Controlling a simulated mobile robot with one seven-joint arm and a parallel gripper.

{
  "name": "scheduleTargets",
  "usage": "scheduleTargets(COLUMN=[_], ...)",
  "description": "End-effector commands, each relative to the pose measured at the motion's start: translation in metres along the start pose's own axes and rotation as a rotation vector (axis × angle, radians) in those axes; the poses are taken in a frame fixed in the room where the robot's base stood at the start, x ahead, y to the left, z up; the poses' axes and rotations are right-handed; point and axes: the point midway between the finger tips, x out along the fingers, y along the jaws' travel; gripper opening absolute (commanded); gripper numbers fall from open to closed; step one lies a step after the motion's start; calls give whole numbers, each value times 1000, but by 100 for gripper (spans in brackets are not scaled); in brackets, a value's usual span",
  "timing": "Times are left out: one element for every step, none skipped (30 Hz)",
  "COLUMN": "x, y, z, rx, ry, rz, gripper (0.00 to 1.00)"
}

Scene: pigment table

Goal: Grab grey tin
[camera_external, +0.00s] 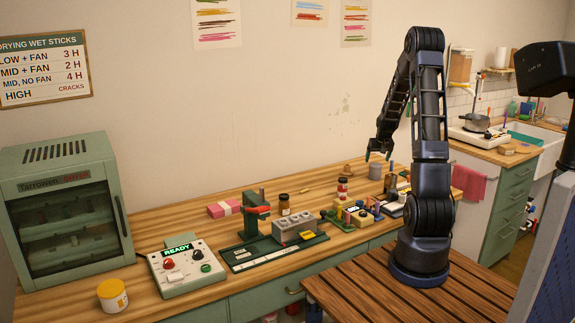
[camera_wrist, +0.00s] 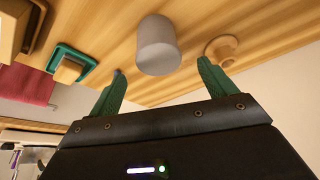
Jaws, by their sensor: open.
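The grey tin (camera_external: 376,172) stands on the wooden worktop near the back wall, below my gripper (camera_external: 378,156) in the external view. In the wrist view the smooth, light grey tin (camera_wrist: 158,48) lies ahead of my gripper (camera_wrist: 162,70), roughly centred between the two green fingers. The fingers are spread wide and empty. They look apart from the tin, with a gap on both sides. How far the fingertips are above it is hard to tell.
A round wooden piece with a knob (camera_wrist: 221,48) is close to the right finger in the wrist view. A teal-edged tray with a wooden block (camera_wrist: 68,68) lies left. A dark jar with a red band (camera_external: 342,188) and crowded tools (camera_external: 295,232) stand left externally.

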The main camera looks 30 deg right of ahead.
Motion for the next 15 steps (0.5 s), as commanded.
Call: scheduleTargets(x=[8,12,17,20,22,26,28,29,31,32,32,33,34,35,38], y=[0,0,0,0,0,0,0,0,0,0,0,0,0,0,0], z=[0,0,1,0,0,0,0,0,0,0,0,1,1,1,2], rx=[0,0,0,0,0,0,0,0,0,0,0,0,0,0,0], ry=[-2,-2,-3,-2,-1,0,0,0,-1,-1,-1,-1,-1,-1,-1], rz=[0,0,-1,0,0,0,0,0,0,0,0,0,0,0,0], gripper=[83,83,83,83,83,83,83,83,83,83,83,83,83,83,83])
